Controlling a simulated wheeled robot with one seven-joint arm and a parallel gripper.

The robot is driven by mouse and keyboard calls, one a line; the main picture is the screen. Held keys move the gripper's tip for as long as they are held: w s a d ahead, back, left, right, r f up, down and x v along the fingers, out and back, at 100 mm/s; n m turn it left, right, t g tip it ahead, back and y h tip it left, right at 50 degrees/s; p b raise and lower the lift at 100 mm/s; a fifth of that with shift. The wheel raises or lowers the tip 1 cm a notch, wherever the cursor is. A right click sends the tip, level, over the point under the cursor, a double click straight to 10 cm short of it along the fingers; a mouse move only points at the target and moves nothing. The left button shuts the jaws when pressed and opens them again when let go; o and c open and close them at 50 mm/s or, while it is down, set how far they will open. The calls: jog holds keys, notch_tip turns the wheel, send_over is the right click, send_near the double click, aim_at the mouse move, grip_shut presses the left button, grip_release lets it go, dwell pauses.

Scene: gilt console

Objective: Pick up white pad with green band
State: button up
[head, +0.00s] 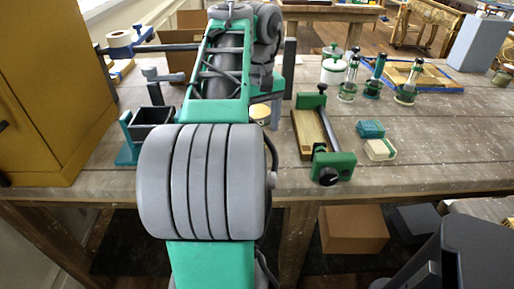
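The white pad with green band (379,149) lies on the wooden workbench (440,150), right of centre and near the front edge. It is a small whitish block with green at its right side. A small teal block (371,129) lies just behind it, close by. My green and grey arm rises through the middle of the head view, left of the pad. My gripper cannot be made out; the far end of the arm hides behind its own links. Nothing covers the pad.
A green and black clamp-like tool (333,166) with a wooden bar stands left of the pad. A yellow cabinet (55,80) stands at left. The bench right of the pad is clear.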

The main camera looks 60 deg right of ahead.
notch_tip(320, 180, down, 4)
jog(key=shift+r+b, duration=0.15)
jog(key=shift+b, duration=0.95)
jog(key=shift+r, duration=0.15)
